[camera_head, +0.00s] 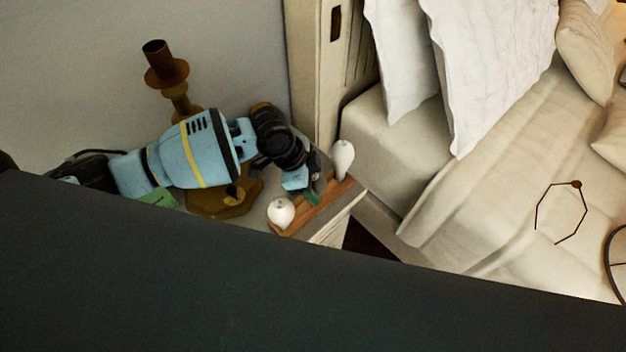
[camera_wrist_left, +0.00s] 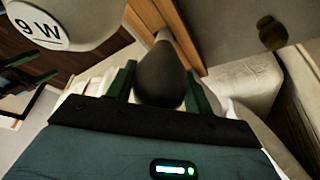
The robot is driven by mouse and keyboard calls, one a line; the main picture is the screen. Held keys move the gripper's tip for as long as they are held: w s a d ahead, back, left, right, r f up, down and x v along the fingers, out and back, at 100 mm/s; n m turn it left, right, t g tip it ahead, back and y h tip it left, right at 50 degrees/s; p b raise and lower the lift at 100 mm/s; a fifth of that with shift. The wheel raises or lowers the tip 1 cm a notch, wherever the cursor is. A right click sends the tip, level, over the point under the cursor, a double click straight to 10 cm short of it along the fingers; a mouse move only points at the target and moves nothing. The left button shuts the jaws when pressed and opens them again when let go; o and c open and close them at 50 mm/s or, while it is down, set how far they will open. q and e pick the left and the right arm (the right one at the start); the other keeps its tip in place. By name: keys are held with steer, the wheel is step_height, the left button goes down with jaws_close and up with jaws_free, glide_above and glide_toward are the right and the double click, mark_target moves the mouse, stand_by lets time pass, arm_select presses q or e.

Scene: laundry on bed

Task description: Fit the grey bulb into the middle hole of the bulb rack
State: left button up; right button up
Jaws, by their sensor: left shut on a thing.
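The grey bulb (camera_wrist_left: 160,78) is between the two green fingers of my left gripper (camera_wrist_left: 163,84) in the left wrist view. The gripper is shut on it, and its narrow end points toward the wooden bulb rack (camera_wrist_left: 178,20). In the head view my left gripper (camera_head: 312,195) is over the middle of the rack (camera_head: 318,212), between two white bulbs, one near (camera_head: 281,212) and one far (camera_head: 343,158). The middle hole is hidden, and I cannot tell whether the bulb touches the rack. My right gripper is not in view.
A white bulb marked 9 W (camera_wrist_left: 38,25) is close at the upper left of the wrist view. A brown candlestick (camera_head: 166,72) stands behind my left arm. The bed (camera_head: 480,200) is to the right. A dark surface hides the lower head view.

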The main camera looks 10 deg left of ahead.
arm_select(q)
steer(key=shift+f, duration=0.2)
steer(key=o, duration=1)
steer(key=shift+o, duration=0.2)
steer(key=v, duration=0.6)
steer(key=shift+a+r, duration=0.2)
steer(key=shift+r, duration=0.2)
steer(key=shift+a+r, duration=0.2)
steer(key=shift+r, duration=0.3)
steer(key=shift+d, duration=0.1)
